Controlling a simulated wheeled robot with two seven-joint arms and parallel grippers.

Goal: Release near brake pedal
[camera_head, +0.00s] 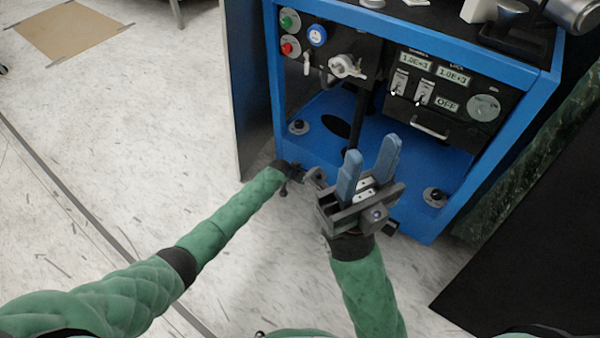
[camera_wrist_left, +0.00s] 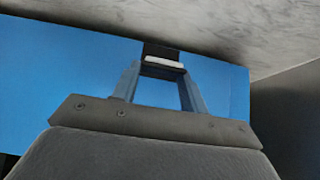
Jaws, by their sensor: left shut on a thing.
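In the left wrist view my left gripper (camera_wrist_left: 163,72) has its two blue-grey fingers closed in on a small black piece (camera_wrist_left: 160,50) with a pale front edge. This piece lies against the blue cabinet side; I cannot tell for sure that it is the brake pedal. In the head view my left arm reaches to the cabinet's (camera_head: 375,175) lower front, and its fingers are not clearly seen. My right gripper (camera_head: 372,148) is open and empty, its two blue fingers spread apart, in front of the cabinet's lower opening.
The cabinet's panel carries a green button (camera_head: 289,20), a red button (camera_head: 289,48), switches and displays. Black knobs (camera_head: 435,196) stand on its blue base. A dark panel (camera_head: 530,240) stands at the right. The pale floor (camera_head: 120,130) at the left is mostly clear.

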